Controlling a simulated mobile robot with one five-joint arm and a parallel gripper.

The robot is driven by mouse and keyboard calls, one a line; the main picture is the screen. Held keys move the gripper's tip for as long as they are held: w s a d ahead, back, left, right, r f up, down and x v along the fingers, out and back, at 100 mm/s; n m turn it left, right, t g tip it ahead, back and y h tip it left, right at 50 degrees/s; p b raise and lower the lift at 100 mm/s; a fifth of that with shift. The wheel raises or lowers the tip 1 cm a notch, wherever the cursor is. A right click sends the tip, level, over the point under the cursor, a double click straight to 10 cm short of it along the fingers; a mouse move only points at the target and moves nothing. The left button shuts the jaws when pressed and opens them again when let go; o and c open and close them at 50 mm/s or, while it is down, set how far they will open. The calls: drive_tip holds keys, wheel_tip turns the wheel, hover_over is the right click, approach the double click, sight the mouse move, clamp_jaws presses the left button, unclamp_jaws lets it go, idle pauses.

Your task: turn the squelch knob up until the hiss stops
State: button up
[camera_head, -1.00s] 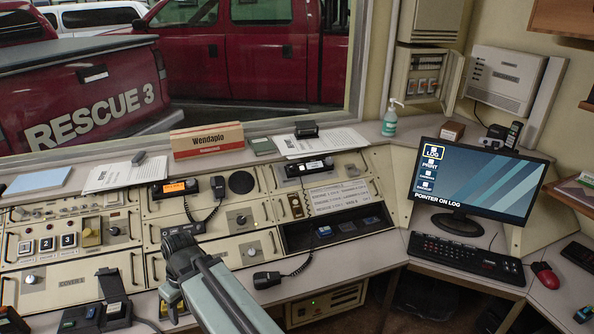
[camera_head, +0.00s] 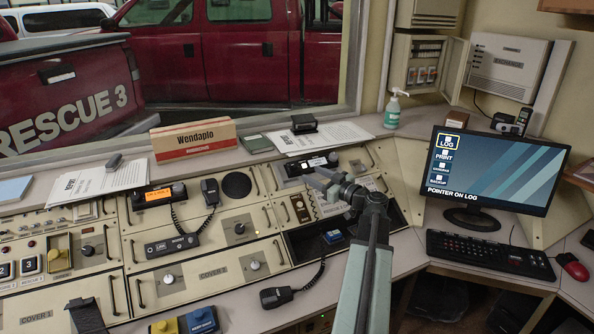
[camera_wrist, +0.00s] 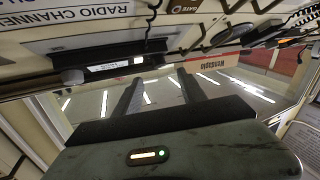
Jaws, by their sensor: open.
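My gripper (camera_head: 318,180) is over the right part of the console, beside the radio with a white display (camera_head: 308,165). In the wrist view its two dark fingers (camera_wrist: 160,92) stand apart with nothing between them. Several knobs show: one on the upper middle panel (camera_head: 240,228), one below it (camera_head: 254,266), one at the lower left (camera_head: 168,279) and a dark one further left (camera_head: 88,250). Their small labels are unreadable, so I cannot tell which is the squelch knob. A radio with an orange display (camera_head: 157,196) is left of the upper middle knob. My gripper is apart from these knobs.
A handset (camera_head: 276,297) on a coiled cord lies at the console's front edge. A monitor (camera_head: 492,172) and keyboard (camera_head: 488,255) are at right. My arm hides part of the right panel.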

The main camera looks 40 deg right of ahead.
sight(296, 166)
drive_tip(key=w, duration=0.8)
drive_tip(key=shift+d, duration=0.2)
clamp_jaws()
drive_tip(key=shift+a, duration=0.1)
